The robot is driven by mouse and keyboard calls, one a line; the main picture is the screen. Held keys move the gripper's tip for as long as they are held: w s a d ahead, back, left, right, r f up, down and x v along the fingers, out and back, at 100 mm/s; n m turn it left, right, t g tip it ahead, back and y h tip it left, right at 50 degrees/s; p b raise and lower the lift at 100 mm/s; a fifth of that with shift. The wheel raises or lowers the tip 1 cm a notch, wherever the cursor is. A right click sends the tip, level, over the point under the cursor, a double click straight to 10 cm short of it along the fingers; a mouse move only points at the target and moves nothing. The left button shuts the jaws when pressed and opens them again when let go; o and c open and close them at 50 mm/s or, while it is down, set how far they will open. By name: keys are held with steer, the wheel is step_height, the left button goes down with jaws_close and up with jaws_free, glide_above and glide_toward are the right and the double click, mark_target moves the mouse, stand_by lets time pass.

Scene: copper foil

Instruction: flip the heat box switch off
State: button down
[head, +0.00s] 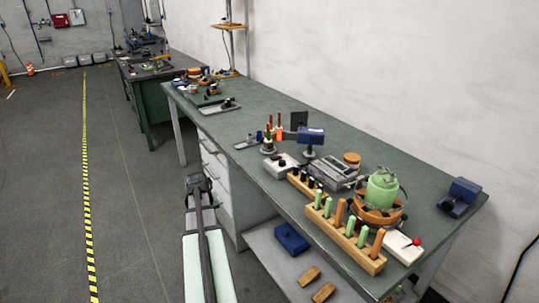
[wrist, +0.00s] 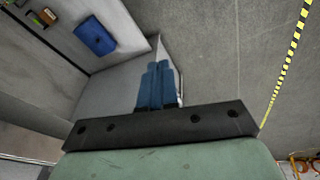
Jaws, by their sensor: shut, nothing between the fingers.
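A white box (head: 402,248) with a red-tipped lever (head: 416,241) stands at the near right end of the green workbench (head: 240,119). It looks like the heat box switch, but I cannot read any label, and the lever's on or off position is too small to tell. My gripper (wrist: 158,85) shows in the wrist view with its blue fingers together and nothing between them. It hangs over the grey floor beside the bench, well apart from the white box. The white box does not show in the wrist view.
A wooden rack (head: 334,233) with green and orange handles stands left of the white box. A green jar (head: 382,188) in an orange ring stands behind it. A grey box (head: 281,166) stands further left. A blue bin (head: 291,238) sits on the low shelf. The left floor is clear.

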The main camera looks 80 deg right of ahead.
steer(key=s+d+r+m+g, duration=0.1)
steer(key=s+d+r+m, duration=0.4)
steer(key=r, duration=0.4)
steer(key=s+d+r+m+g+h, duration=0.1)
steer(key=s+d+r+m, duration=0.4)
steer(key=r, duration=0.5)
steer(key=s+d+r+m+g+h, duration=0.1)
steer(key=s+d+r+m+g, duration=0.2)
steer(key=d+r, duration=0.5)
steer(key=shift+s+r+m, duration=0.85)
steer(key=shift+s+m, duration=0.05)
steer(key=shift+s, duration=0.15)
glide_above(275, 159)
steer(key=w+a, duration=0.1)
steer(key=w, duration=0.1)
steer(key=f, duration=0.7)
steer(key=shift+s+a+f, duration=0.15)
steer(key=shift+a+f, duration=0.05)
steer(key=shift+f, duration=0.1)
step_height(275, 159, down, 3)
steer(key=shift+a+f, duration=0.1)
steer(key=shift+f, duration=0.55)
